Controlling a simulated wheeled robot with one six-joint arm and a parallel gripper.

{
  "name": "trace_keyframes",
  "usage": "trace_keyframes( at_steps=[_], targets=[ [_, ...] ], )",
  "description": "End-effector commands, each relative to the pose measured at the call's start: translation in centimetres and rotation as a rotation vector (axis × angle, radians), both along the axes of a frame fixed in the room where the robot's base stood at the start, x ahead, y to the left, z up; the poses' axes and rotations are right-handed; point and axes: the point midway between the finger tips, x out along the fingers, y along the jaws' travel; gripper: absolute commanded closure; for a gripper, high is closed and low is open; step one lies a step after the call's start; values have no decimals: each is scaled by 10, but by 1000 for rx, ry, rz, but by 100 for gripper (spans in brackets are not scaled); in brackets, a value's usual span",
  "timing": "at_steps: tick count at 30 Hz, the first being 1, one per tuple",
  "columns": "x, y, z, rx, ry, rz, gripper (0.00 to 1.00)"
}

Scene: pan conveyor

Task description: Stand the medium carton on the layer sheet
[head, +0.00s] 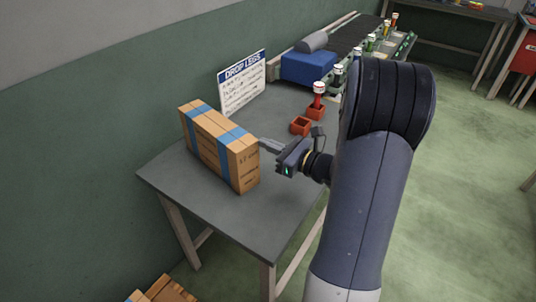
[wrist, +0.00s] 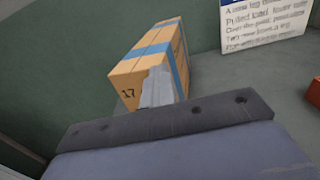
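A brown carton (head: 219,144) with blue tape bands stands on the grey table, its long side along the wall. In the wrist view the carton (wrist: 130,88) shows an end face marked 17. I cannot tell from its size alone whether it is the medium one. My gripper (head: 262,143) is at the right of the carton, its grey fingers pointing toward it. In the wrist view the fingers (wrist: 157,88) overlap the carton's lower edge. Contact and finger spacing are unclear. No layer sheet can be made out.
A white sign (head: 242,84) stands behind the carton. Small red boxes (head: 300,125) and a blue block (head: 308,67) are farther back, before a conveyor (head: 357,34). Other cartons (head: 165,290) show low at the left, below the table (head: 240,222). The table's front is clear.

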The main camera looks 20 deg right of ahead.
Motion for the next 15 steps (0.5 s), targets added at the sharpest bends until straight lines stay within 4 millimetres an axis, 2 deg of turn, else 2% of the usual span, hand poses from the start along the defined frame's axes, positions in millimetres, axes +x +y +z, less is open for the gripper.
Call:
trace_keyframes(
  at_steps=[1, 6, 15],
  targets=[
    [0, 0, 10, -3, -3, 0, 100],
    [0, 0, 26, -2, 3, 1, 100],
    [0, 0, 32, 0, 2, 0, 100]
  ],
)
